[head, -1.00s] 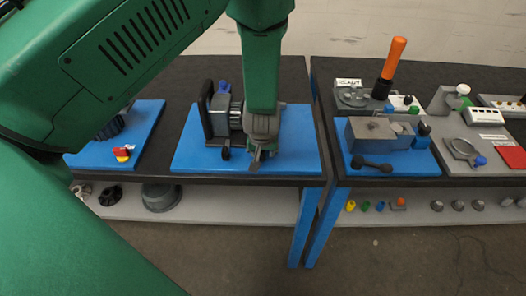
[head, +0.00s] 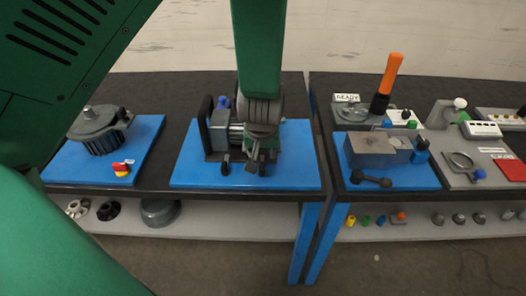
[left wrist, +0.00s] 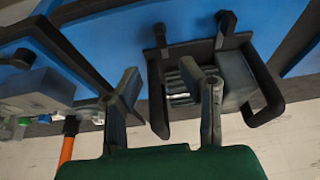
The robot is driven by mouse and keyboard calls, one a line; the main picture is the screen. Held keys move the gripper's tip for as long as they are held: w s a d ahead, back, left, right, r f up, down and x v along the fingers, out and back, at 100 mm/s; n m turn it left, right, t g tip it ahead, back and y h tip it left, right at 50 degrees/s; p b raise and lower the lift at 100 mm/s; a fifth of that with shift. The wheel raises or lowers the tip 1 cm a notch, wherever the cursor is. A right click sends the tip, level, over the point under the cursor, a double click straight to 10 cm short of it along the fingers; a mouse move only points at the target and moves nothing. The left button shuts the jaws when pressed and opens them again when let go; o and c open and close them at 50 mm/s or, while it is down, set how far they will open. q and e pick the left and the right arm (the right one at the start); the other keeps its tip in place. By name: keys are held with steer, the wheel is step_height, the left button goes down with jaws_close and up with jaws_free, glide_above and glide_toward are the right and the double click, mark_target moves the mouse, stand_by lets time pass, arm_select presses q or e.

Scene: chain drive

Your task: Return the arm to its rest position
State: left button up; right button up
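My left gripper (head: 258,166) hangs at the lower end of my green arm, in front of the middle blue mat (head: 298,160). It overlaps the grey and black drive unit (head: 218,133) in the head view. In the left wrist view its two fingers (left wrist: 166,92) stand apart with nothing held between them. The drive unit (left wrist: 235,75) with its black handles shows beyond the fingers there, and I see no contact. Part of the unit is hidden behind the gripper in the head view. My right gripper is in neither view.
The right table holds a grey vise (head: 372,150), an orange-handled tool (head: 387,85) and small fixtures. Several parts lie on the lower shelf (head: 235,222).

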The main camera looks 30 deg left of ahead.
arm_select(q)
steer(key=shift+a, duration=0.1)
steer(key=s+f+m+g+h+b, duration=0.1)
steer(key=s+f+m+b, duration=0.2)
steer(key=s+f+b, duration=0.4)
steer(key=s+f+m+g+h+b, duration=0.1)
steer(key=s+f+m+b, duration=0.3)
steer(key=s+f, duration=1.5)
step_height(320, 180, down, 6)
steer(key=g+b, duration=0.1)
steer(key=b, duration=0.3)
steer(key=shift+f, duration=0.1)
